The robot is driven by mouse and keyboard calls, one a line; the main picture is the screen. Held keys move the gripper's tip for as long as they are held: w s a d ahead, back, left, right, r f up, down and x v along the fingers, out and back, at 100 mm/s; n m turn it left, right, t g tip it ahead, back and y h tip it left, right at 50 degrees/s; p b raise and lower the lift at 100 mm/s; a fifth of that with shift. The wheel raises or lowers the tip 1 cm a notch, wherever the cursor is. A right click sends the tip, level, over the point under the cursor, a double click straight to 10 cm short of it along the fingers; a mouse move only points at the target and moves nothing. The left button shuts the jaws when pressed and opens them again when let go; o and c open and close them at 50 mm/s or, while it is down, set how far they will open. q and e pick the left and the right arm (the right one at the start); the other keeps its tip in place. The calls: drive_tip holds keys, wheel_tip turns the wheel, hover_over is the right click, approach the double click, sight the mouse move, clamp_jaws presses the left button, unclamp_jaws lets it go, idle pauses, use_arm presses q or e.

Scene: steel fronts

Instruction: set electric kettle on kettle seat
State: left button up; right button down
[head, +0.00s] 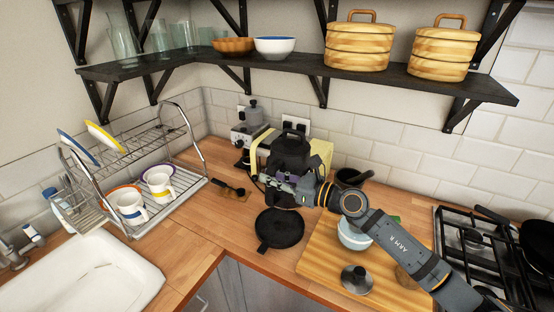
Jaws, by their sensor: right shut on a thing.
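The black electric kettle (291,152) is upright near the back of the counter, in front of a pale yellow appliance. My right gripper (276,186) reaches in from the right and is shut on the kettle's near side. The gripper hides the lower part of the kettle, so I cannot tell whether its bottom touches anything. A flat round black disc, which looks like the kettle seat (280,230), lies bare on the counter in front of and below the kettle. My left gripper is not in view.
A wooden board (318,262) with a bowl (353,235) and a dark lid (356,279) lies right of the disc. A dish rack (190,190) with mugs stands left. The gas hob (470,243) is far right. A dark shelf (290,64) hangs above.

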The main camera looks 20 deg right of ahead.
drive_tip(key=s+a+f, duration=0.1)
drive_tip(key=a+f, duration=0.3)
drive_tip(key=f, duration=0.2)
drive_tip(key=shift+s+p, duration=0.15)
drive_tip(key=shift+p, duration=0.15)
drive_tip(key=shift+a+h, duration=0.1)
drive_tip(key=shift+h, duration=0.2)
wheel_tip(320, 180, down, 4)
drive_tip(key=b, duration=0.3)
drive_tip(key=shift+f+b, duration=0.1)
drive_tip(key=shift+b, duration=0.2)
